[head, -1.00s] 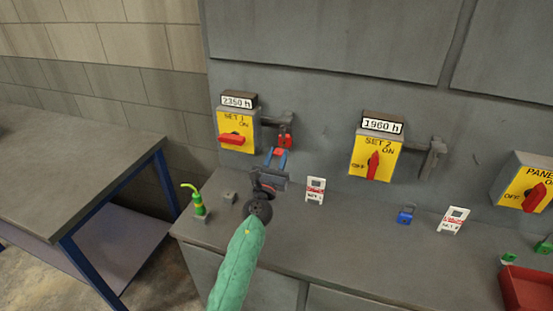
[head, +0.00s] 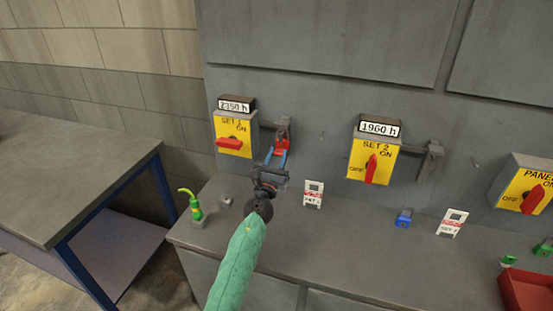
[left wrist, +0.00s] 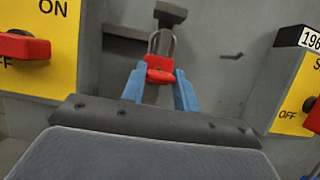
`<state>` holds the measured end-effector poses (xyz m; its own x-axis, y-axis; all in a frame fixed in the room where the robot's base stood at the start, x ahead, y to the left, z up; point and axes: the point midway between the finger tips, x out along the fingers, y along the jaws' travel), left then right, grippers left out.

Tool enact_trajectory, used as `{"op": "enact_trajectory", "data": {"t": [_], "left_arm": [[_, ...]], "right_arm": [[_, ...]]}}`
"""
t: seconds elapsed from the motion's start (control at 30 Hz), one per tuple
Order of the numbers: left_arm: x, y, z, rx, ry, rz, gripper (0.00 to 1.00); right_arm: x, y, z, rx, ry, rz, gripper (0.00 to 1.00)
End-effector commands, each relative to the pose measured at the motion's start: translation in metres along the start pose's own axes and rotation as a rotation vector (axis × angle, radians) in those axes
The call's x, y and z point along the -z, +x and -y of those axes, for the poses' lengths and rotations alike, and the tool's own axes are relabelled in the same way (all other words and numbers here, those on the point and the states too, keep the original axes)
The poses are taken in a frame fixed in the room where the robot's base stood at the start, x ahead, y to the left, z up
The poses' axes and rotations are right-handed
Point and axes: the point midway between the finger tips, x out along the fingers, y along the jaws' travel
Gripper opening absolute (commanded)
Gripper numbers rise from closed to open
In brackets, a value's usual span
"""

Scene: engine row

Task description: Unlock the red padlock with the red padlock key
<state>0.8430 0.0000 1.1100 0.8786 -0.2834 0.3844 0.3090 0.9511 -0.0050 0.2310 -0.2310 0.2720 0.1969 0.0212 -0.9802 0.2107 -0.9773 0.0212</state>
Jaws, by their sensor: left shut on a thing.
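The red padlock (head: 283,134) hangs by its shackle from the dark bracket right of the SET 1 switch. It also shows in the left wrist view (left wrist: 160,62), upright with its shackle above. My left gripper (head: 276,157) is just below and in front of it, pointing at the wall. In the left wrist view its blue fingers (left wrist: 160,82) are shut on a small red piece, the red padlock key (left wrist: 160,76), right against the padlock's lower front. The two reds overlap, so how deep the key sits is hidden. My right gripper is out of view.
The SET 1 switch (head: 233,135) is left of the padlock and the SET 2 switch (head: 371,160) right. A red bin (head: 530,291) is at lower right.

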Motion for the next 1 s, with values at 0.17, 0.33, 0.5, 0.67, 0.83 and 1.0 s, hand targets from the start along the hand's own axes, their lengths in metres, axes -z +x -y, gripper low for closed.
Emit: {"op": "enact_trajectory", "data": {"t": [0.17,0.33,0.5,0.67,0.83,1.0], "left_arm": [[-0.001,0.0,-0.002,0.06,0.14,0.0,0.09],[-0.001,0.0,-0.003,0.095,0.228,0.0,0.09],[-0.001,0.0,-0.002,0.12,0.284,0.0,0.09],[-0.001,0.0,-0.003,0.139,0.33,0.0,0.09],[-0.001,0.001,-0.003,0.156,0.369,0.0,0.09],[-0.001,0.0,-0.003,0.173,0.41,0.0,0.09]], "right_arm": [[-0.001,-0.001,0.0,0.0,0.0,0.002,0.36],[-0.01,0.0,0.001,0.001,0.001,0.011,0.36],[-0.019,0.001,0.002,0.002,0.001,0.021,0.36],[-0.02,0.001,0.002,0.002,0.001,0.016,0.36],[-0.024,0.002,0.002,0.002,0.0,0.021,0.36],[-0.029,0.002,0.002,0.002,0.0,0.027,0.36]]}}
